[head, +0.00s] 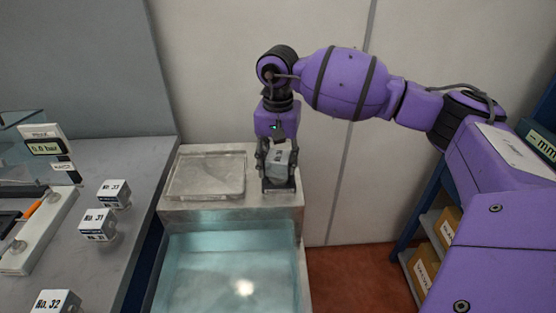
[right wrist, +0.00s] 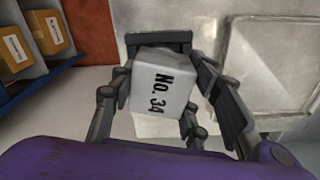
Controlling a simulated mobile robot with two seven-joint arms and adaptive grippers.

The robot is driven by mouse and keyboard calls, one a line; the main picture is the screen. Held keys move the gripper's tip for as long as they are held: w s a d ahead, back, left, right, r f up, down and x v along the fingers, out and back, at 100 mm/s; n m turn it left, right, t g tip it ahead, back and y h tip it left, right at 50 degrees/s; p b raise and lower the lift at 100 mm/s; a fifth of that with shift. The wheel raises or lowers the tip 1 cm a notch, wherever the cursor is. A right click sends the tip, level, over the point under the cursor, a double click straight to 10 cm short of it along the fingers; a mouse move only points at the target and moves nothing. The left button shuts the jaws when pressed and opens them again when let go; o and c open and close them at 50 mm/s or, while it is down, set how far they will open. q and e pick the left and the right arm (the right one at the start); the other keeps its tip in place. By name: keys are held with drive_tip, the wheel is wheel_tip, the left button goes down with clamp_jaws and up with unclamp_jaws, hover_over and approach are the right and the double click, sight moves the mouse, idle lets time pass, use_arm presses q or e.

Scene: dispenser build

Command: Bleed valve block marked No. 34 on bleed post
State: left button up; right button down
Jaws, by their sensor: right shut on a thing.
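The valve block marked No. 34 (right wrist: 162,88) is a pale grey cube with black lettering, seen close in the right wrist view. My right gripper (head: 278,172) points down and is shut on this block (head: 279,161), with its dark fingers on either side. In the head view the block is over the right part of the metal ledge (head: 205,207) behind the basin. I cannot tell whether it touches the ledge. I cannot make out the bleed post for certain in either view. My left gripper is not in view.
A clear shallow tray (head: 207,176) lies on the ledge left of my gripper. The water-filled basin (head: 228,268) is in front. Blocks No. 33 (head: 114,193), No. 31 (head: 97,224) and No. 32 (head: 56,302) stand on the grey bench. A gauge (head: 45,148) reads 0.0 bar.

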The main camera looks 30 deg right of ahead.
sight(279, 156)
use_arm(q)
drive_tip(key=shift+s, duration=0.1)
use_arm(e)
drive_tip(key=c, duration=1.3)
unclamp_jaws()
drive_tip(key=shift+o, duration=0.2)
drive_tip(key=shift+f, duration=0.1)
drive_tip(key=shift+r+p, duration=1.5)
drive_tip(key=shift+r, duration=4.05)
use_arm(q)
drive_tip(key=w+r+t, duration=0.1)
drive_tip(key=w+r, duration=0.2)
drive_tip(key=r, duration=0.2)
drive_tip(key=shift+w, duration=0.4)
